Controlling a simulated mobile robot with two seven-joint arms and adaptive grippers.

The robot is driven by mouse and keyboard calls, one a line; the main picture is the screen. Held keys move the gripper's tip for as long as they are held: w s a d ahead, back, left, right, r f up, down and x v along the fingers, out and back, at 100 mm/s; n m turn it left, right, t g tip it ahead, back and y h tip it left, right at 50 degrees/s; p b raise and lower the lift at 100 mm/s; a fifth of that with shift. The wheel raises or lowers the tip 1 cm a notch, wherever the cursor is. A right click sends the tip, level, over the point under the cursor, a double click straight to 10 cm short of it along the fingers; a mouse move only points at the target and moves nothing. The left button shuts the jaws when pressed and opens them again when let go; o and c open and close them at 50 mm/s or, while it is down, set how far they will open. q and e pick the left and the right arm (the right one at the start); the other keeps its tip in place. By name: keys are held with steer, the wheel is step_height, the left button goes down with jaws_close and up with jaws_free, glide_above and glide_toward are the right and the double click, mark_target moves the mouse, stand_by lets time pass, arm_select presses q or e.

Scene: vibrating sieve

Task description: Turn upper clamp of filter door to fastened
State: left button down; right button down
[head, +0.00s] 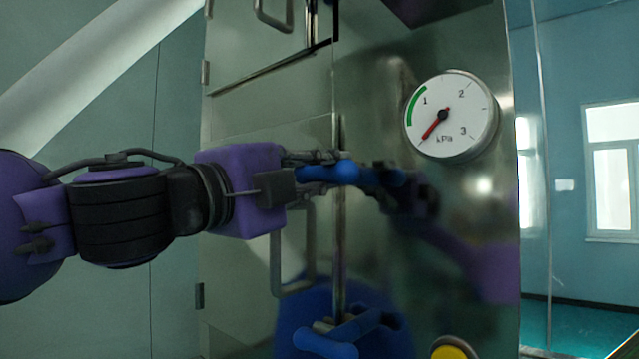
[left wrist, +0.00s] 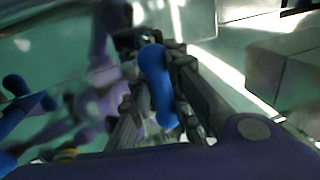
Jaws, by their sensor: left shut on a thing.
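The upper clamp (head: 342,172) of the filter door is a blue handle at the door's right edge, in the middle of the head view. My left gripper (head: 318,171) comes in from the left and is shut on it, one finger above and one below. In the left wrist view the blue clamp (left wrist: 156,80) lies between the two dark fingers (left wrist: 158,100). The fingers hide part of the clamp, so its exact angle is hard to tell. The filter door (head: 240,290) is a metal panel behind my arm and looks closed. My right gripper is not in view.
A second blue clamp (head: 345,335) sits lower on the same edge, beside a grey door handle (head: 293,283). A pressure gauge (head: 451,114) and a yellow knob (head: 453,349) are on the shiny right panel, which mirrors my gripper.

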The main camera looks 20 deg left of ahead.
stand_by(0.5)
arm_select(q)
steer(key=c, duration=1.6)
jaws_free()
steer(key=shift+c, duration=0.2)
steer(key=shift+s+a+r+n, duration=0.1)
steer(key=shift+s+a+n, duration=0.15)
steer(key=shift+s+n, duration=0.05)
steer(key=shift+s+a, duration=0.25)
steer(key=shift+s, duration=0.2)
steer(key=shift+s+f, duration=0.45)
steer(key=shift+s, duration=0.15)
steer(key=shift+v, duration=2.25)
